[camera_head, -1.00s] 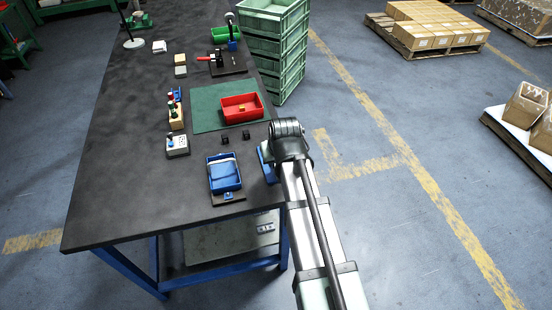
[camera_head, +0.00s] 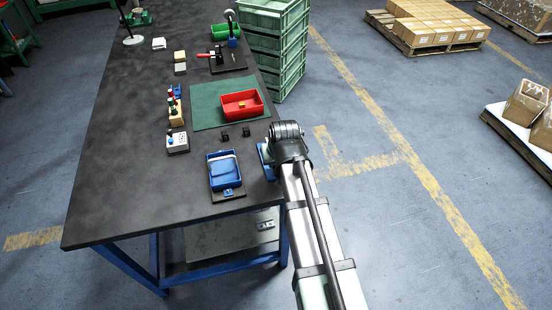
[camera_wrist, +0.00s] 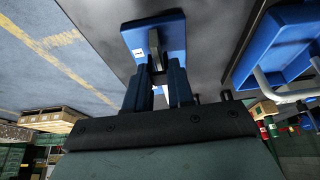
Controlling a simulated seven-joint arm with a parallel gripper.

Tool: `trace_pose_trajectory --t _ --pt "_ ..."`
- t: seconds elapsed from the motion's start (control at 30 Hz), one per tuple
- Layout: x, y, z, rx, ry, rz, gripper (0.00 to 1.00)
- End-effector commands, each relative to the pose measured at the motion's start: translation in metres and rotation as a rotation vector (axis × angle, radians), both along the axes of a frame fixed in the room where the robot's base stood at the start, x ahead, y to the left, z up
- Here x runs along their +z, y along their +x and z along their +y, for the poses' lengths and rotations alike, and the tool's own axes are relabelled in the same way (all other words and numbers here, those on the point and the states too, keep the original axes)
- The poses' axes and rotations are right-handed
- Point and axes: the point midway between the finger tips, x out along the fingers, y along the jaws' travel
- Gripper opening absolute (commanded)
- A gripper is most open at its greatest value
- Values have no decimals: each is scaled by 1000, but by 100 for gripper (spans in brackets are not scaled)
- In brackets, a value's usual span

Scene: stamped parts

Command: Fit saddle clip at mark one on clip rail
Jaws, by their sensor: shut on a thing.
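In the wrist view, my gripper (camera_wrist: 158,66) has its two dark blue fingers close together around a small grey piece (camera_wrist: 155,48), which may be the saddle clip; its shape is mostly hidden. The piece lies in front of a blue plate (camera_wrist: 172,32) with a small white label, at the edge of the dark table. I cannot tell whether it touches the plate. In the head view, the blue plate (camera_head: 264,161) shows beside my arm at the table's right edge; my fingers are hidden there. I cannot make out the clip rail or mark one for certain.
A blue tray (camera_head: 211,172) stands just left of my arm; its pale handle (camera_wrist: 294,96) shows in the wrist view. Two small black blocks (camera_head: 224,137), a red bin (camera_head: 229,113) on a green mat (camera_head: 204,105) and a white box (camera_head: 178,144) lie beyond. The table's left half is clear.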

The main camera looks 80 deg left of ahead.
Motion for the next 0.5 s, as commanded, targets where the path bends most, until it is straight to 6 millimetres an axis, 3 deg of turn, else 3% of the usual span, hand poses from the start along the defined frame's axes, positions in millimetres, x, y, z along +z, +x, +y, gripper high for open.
trace_pose_trajectory --t 0.5 --pt "-11 0 0 0 -1 0 0"
